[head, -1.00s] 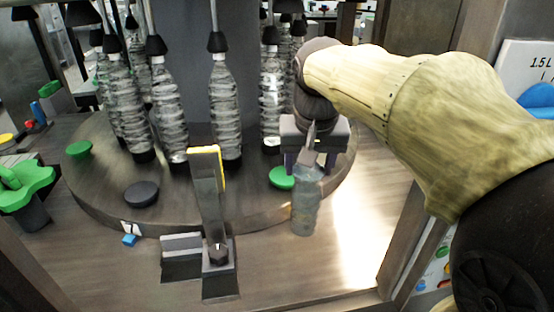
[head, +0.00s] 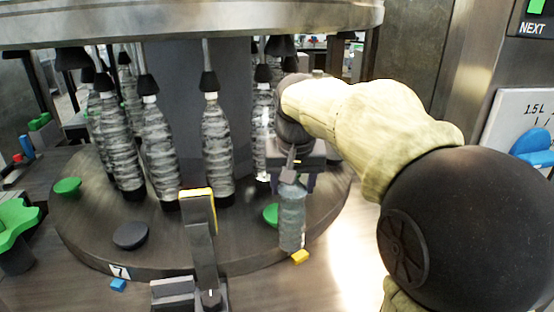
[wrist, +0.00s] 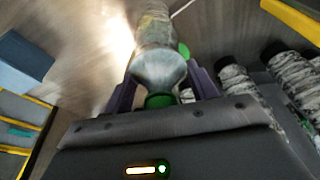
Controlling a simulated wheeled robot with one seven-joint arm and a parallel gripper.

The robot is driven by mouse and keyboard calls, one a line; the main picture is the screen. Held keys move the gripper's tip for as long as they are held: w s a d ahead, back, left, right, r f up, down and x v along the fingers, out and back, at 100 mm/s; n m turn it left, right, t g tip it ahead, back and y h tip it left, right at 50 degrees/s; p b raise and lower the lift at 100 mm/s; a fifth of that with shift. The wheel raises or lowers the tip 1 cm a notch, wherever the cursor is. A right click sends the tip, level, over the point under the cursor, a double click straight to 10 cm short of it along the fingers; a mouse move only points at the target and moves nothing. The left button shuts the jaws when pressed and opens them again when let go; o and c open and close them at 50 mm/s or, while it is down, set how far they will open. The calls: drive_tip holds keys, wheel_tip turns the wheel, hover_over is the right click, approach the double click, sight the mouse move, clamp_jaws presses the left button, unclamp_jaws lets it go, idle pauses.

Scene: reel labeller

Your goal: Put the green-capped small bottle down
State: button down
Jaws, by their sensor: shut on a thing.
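The small bottle (head: 291,220) is clear and hangs below my gripper (head: 290,180), near the front right edge of the round carousel table (head: 180,250). In the wrist view the bottle (wrist: 158,65) points away from the camera, with its green cap (wrist: 160,100) between the purple fingers of my gripper (wrist: 162,92). My gripper is shut on it. I cannot tell whether the bottle's base touches any surface.
Several tall ribbed bottles (head: 218,150) hang under black heads on the carousel. A green disc (head: 271,215) lies just behind the held bottle. A dark post with a yellow edge (head: 200,235) stands at the front. Small yellow (head: 300,257) and blue (head: 118,285) blocks lie near the rim.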

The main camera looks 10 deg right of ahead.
drive_tip(key=w+p, duration=0.2)
drive_tip(key=w, duration=0.6)
drive_tip(key=shift+w, duration=0.15)
drive_tip(key=shift+r, duration=0.1)
drive_tip(key=w, duration=0.1)
drive_tip(key=w+p, duration=0.2)
drive_tip(key=w, duration=0.1)
drive_tip(key=shift+f, duration=0.3)
drive_tip(key=shift+w, duration=0.1)
drive_tip(key=shift+f, duration=0.15)
drive_tip(key=shift+c, duration=2.3)
unclamp_jaws()
